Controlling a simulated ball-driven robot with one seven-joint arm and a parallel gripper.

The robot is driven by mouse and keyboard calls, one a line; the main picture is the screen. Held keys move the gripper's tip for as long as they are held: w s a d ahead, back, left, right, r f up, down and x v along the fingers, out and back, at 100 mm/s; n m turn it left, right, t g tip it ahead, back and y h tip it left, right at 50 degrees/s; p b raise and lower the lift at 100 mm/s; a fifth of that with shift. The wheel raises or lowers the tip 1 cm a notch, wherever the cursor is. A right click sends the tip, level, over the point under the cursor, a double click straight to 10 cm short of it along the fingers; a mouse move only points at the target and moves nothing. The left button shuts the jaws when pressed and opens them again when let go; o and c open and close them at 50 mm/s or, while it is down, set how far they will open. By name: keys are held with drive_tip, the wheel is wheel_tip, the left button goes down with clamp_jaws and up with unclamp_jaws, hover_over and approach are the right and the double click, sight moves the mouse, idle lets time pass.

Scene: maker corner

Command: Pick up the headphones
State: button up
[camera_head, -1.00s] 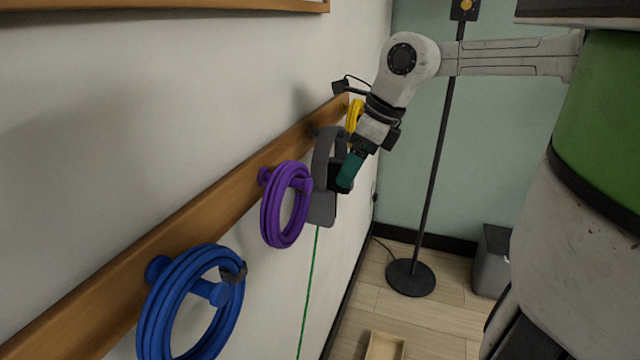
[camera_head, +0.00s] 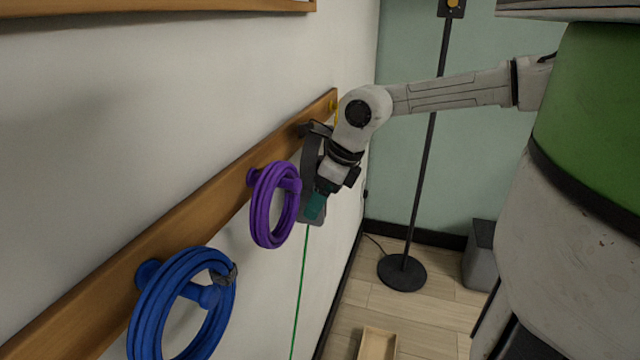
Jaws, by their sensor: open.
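The grey headphones (camera_head: 308,165) hang from the wooden wall rail, between the purple cable coil and the rail's far end. My gripper (camera_head: 315,206), with teal fingers, is at the lower part of the headphones and overlaps them in the picture. The gripper is open. My wrist hides part of the headphones, and I cannot tell whether the fingers touch them or are around them.
A purple cable coil (camera_head: 260,207) hangs just left of the headphones, close to my gripper. A blue cable coil (camera_head: 145,310) hangs nearer. The wooden rail (camera_head: 205,215) runs along the wall. A black floor stand (camera_head: 402,272), a grey bin (camera_head: 480,262) and a wooden tray (camera_head: 378,345) are on the floor.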

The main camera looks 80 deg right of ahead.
drive_tip(key=shift+c, duration=0.3)
drive_tip(key=c, duration=1.2)
drive_tip(key=shift+o, duration=0.2)
drive_tip(key=shift+r, duration=0.1)
